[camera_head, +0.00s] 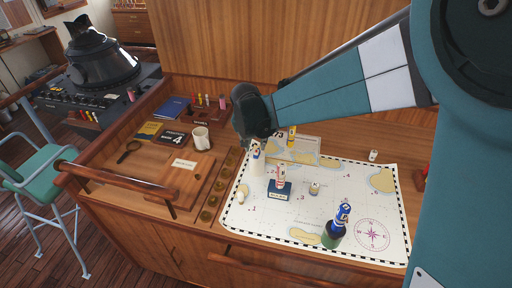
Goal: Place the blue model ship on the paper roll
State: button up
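My gripper (257,138) is dark, points down and hangs over the far left part of the chart; its fingers are too small and dark to read. Just below it stands a small white and blue piece (257,157); I cannot tell whether they touch. A blue block (279,193) with a pale label lies on the chart, with a small red and white upright piece (280,174) on it. A blue and white piece (343,212) sits on a dark green cylinder (332,235) near the front edge. I cannot tell which piece is the model ship or the paper roll.
The chart (300,222) covers the right of the wooden desk. A small tan piece (314,188) and a yellow and blue piece (292,135) stand on it. A white mug (201,139), a wooden board (182,179) and a magnifier (130,148) are left. The chart's right side is mostly clear.

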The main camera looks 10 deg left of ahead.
jog(key=v, duration=0.7)
jog(key=shift+s+d, duration=0.1)
dwell(0.9)
jog(key=s+d+r, duration=0.3)
jog(key=d, duration=0.5)
jog(key=s+d+r+t, duration=0.1)
jog(key=s+d+r, duration=0.25)
jog(key=d, duration=0.55)
jog(key=s+d+r, duration=0.2)
jog(key=s+d, duration=0.1)
jog(key=d, duration=0.5)
jog(key=s+d+f+t, duration=0.1)
jog(key=s+d+f, duration=0.1)
jog(key=s+d, duration=1.4)
jog(key=shift+s+d+f+t, duration=0.4)
jog(key=shift+s, duration=0.35)
